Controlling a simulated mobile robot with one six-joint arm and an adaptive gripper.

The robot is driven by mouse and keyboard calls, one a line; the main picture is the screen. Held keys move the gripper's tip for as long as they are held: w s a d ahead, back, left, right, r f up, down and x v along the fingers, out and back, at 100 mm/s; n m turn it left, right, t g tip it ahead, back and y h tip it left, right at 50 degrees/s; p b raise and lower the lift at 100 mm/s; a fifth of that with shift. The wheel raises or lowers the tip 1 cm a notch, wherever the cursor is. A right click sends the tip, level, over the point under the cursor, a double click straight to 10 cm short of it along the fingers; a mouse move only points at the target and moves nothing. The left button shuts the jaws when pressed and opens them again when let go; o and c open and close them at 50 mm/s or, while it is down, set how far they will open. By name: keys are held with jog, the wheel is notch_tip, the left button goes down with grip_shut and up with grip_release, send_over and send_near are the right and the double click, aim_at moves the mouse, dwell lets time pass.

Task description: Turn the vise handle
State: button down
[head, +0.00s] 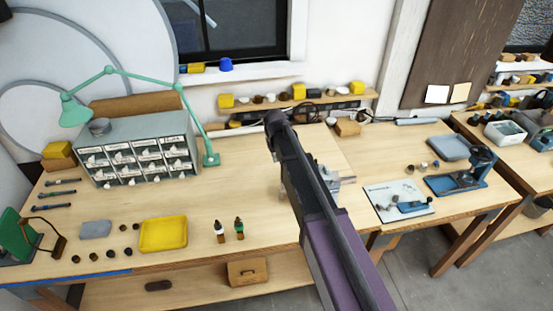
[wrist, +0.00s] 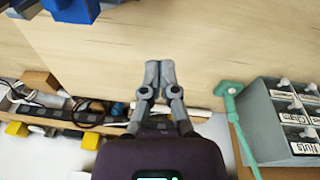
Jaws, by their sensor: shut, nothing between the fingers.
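My gripper (wrist: 153,72) is shut and empty in the wrist view, over bare tabletop. In the head view my arm reaches up across the middle of the bench and its fingers cannot be made out. A grey metal piece (head: 341,179), perhaps part of the vise, shows beside my arm at the bench's right end; my arm hides the rest. In the wrist view a blue block-like body (wrist: 72,9), possibly the vise, is cut off at the top left, apart from my fingers. I cannot make out the vise handle in either view.
A grey drawer cabinet (head: 140,152) and a green lamp (head: 75,110) stand at the left. A loaded shelf (head: 290,103) runs along the back.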

aim_at(283, 191)
jog(key=shift+s+d+f+b, duration=0.3)
jog(key=shift+s+f+b, duration=0.15)
jog(key=shift+f+b, duration=0.45)
jog(key=shift+s+d+f+b, duration=0.3)
jog(key=shift+s+f+b, duration=0.1)
jog(key=shift+f+b, duration=0.5)
jog(key=shift+s+d+f+b, duration=0.3)
jog(key=shift+s+f+b, duration=0.15)
jog(key=shift+f+b, duration=0.45)
jog(key=shift+f, duration=0.1)
jog(key=shift+s+d+t, duration=0.2)
jog(key=shift+s+t, duration=0.55)
jog(key=shift+t, duration=0.15)
